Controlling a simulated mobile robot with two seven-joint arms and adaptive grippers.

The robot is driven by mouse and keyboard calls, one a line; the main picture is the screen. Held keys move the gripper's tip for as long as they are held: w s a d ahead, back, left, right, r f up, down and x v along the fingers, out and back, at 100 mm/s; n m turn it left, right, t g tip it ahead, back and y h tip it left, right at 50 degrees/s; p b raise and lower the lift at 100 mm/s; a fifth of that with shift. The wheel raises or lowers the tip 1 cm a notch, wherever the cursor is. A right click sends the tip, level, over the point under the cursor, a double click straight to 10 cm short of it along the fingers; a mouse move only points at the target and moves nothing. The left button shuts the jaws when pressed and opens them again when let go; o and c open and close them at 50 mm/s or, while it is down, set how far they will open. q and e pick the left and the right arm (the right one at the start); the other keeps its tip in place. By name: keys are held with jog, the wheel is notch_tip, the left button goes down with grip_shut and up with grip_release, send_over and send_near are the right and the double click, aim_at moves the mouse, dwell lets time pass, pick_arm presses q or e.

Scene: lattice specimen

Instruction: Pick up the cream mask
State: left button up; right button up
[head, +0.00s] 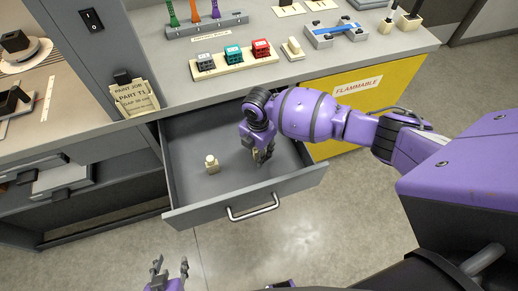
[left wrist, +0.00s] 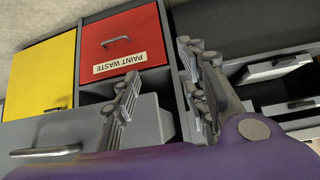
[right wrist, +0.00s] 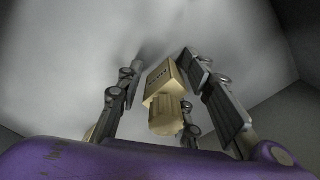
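A small cream piece (right wrist: 160,78), a block with dark marking and a rounded knob, lies in the open grey drawer (head: 185,140). It appears to be the cream mask. In the right wrist view it sits between the spread fingers of my right gripper (right wrist: 163,85), with a gap at the left finger. In the head view the right gripper (head: 262,153) reaches down into the drawer and mostly hides this piece. Another cream piece with a round top (head: 211,164) stands to its left in the drawer. My left gripper (head: 170,270) is open and empty in front of the drawer.
The drawer front (head: 245,200) and side walls surround the right gripper. The grey counter above holds a cream tray (head: 228,66) with grey, teal and red blocks. A yellow flammable cabinet (head: 385,92) stands to the right. The floor before the drawer is clear.

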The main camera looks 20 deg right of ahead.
jog(key=shift+c, duration=0.6)
jog(key=c, duration=0.7)
jog(key=shift+o, duration=0.2)
